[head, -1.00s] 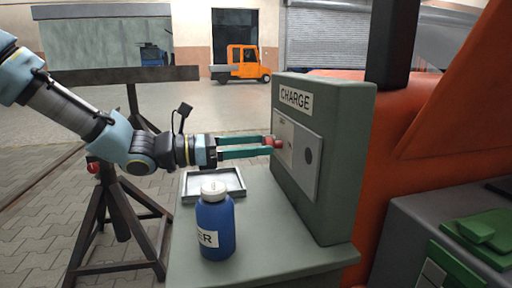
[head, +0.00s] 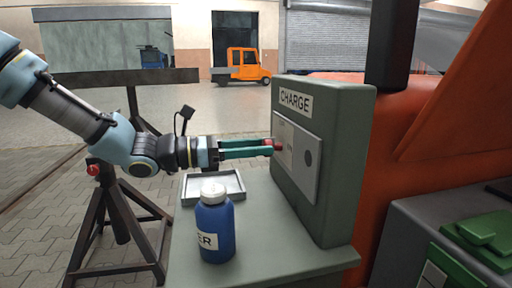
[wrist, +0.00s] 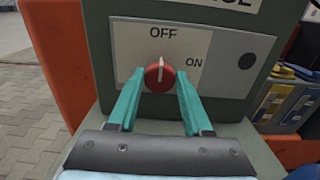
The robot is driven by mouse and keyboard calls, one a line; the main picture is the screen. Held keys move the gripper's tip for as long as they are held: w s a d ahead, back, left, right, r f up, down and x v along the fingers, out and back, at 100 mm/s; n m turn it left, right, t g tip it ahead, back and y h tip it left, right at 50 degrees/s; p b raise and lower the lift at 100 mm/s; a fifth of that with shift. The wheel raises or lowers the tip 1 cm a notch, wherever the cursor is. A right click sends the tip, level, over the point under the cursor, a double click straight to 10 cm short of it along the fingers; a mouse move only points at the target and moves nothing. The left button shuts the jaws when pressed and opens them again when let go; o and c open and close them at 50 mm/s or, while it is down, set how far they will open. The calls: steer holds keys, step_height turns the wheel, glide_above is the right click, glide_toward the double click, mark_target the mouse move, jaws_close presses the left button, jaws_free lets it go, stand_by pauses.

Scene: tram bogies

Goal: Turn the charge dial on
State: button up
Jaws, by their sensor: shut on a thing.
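The red charge dial (wrist: 159,76) sits on a light plate (wrist: 226,62) of the grey-green CHARGE box (head: 348,165). Its white mark points straight up at OFF; ON is printed to its upper right. My gripper (head: 271,148) reaches in from the left, with its teal fingers level. The fingers are shut on the dial, one on each side of it in the wrist view. In the head view the fingers hide most of the dial (head: 279,147).
A blue bottle (head: 216,232) with a white cap and a shallow grey tray (head: 235,194) stand on the bench (head: 270,262) below my gripper. A dark trestle (head: 110,215) stands at left. Green-lidded equipment (head: 487,232) is at right.

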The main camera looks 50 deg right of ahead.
jaws_close()
steer(key=shift+m, duration=0.3)
steer(key=shift+s+a+f+m+b, duration=0.1)
steer(key=shift+f+m+b, duration=0.05)
steer(key=shift+m+b, duration=3.8)
steer(key=shift+a+f+m+b, duration=0.15)
steer(key=shift+m+b, duration=2.9)
steer(key=shift+m, duration=1.7)
steer(key=shift+d, duration=0.1)
steer(key=o, duration=1.2)
jaws_free()
steer(key=shift+r, duration=0.1)
